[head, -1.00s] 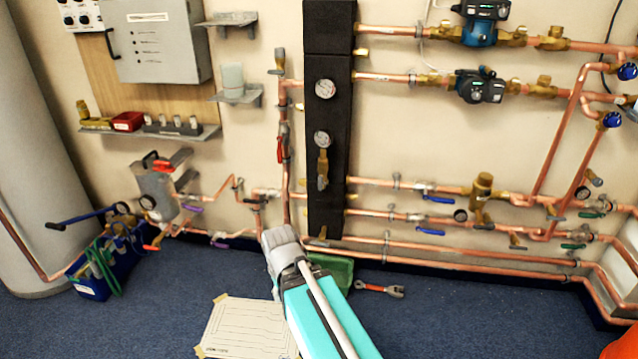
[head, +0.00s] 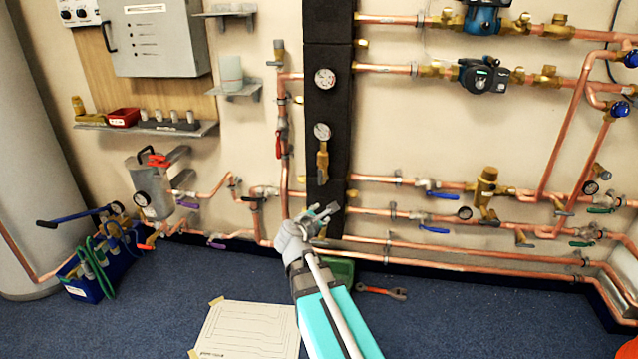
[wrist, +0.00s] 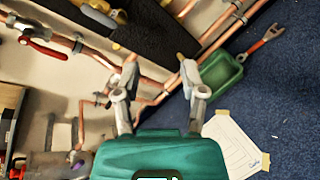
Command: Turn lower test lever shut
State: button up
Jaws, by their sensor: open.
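My gripper (head: 322,214) is open and empty in front of the lower end of the black panel (head: 325,105). In the wrist view its two fingers (wrist: 157,62) are apart, with copper pipe behind them. A brass valve with a grey lever (head: 322,168) hangs below the lower gauge on the panel, above my gripper. It partly shows at the top of the wrist view (wrist: 98,12). Small brass fittings at the panel's foot are partly hidden by my gripper. I cannot tell which lever is the lower test lever. No lever is between the fingers.
A red-handled valve (head: 280,143) sits on the vertical pipe left of the panel. Horizontal copper pipes (head: 450,262) run low along the wall. A green tray (head: 342,268) and a red wrench (head: 382,292) lie on the floor. A blue tool bag (head: 100,265) stands left.

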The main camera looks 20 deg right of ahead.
jog(key=w+r+n+t, duration=0.1)
jog(key=n, duration=0.2)
jog(key=w+r+n+t+b, duration=0.1)
jog(key=w+n+t, duration=0.1)
jog(key=n, duration=0.2)
jog(key=w+r+n+t+b, duration=0.1)
jog(key=n, duration=0.2)
jog(key=shift+w+a+n+t, duration=0.3)
jog(key=shift+a+n+t, duration=0.05)
jog(key=shift+n+t, duration=0.05)
